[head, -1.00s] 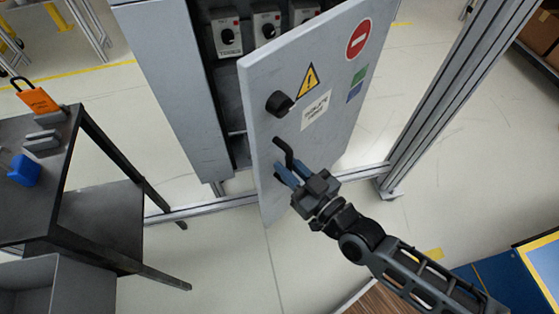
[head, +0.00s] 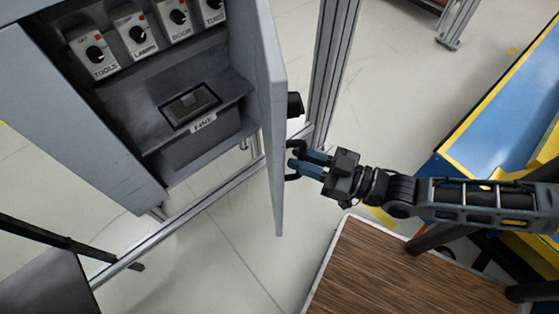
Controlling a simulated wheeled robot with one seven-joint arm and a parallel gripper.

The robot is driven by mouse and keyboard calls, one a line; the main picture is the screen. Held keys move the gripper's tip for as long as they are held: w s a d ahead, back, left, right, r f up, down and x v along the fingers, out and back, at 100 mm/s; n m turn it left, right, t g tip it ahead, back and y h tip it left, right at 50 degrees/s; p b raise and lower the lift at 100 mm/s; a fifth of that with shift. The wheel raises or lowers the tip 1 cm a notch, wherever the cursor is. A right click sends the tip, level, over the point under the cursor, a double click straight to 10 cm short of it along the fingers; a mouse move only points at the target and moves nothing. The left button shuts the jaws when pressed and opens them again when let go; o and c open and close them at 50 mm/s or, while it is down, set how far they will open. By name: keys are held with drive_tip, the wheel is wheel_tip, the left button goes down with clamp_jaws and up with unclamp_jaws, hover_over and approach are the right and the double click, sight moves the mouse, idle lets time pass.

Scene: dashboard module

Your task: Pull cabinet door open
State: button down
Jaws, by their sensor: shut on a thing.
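The grey cabinet door (head: 272,110) stands wide open and shows nearly edge-on, right of the cabinet (head: 75,105). A black handle (head: 291,177) sits low on its outer face, with a black knob (head: 294,104) above it. My gripper (head: 305,163) is shut on the handle, reaching in from the right with blue fingers. The fingertips partly cover the handle. Inside the cabinet, several labelled switches (head: 134,35) line the top, and a panel with a label (head: 190,106) sits below them.
A dark table (head: 55,280) stands at the lower left. A wood-topped surface (head: 390,275) is at the lower right, below my arm. A blue and yellow structure (head: 500,110) stands at the right. A metal post (head: 325,70) rises behind the door.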

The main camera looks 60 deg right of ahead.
drive_tip(key=shift+s+d, duration=0.4)
drive_tip(key=shift+d, duration=0.35)
drive_tip(key=c, duration=1.2)
unclamp_jaws()
drive_tip(key=s, duration=0.7)
drive_tip(key=shift+s+d, duration=0.25)
drive_tip(key=shift+s, duration=0.1)
drive_tip(key=shift+c, duration=0.2)
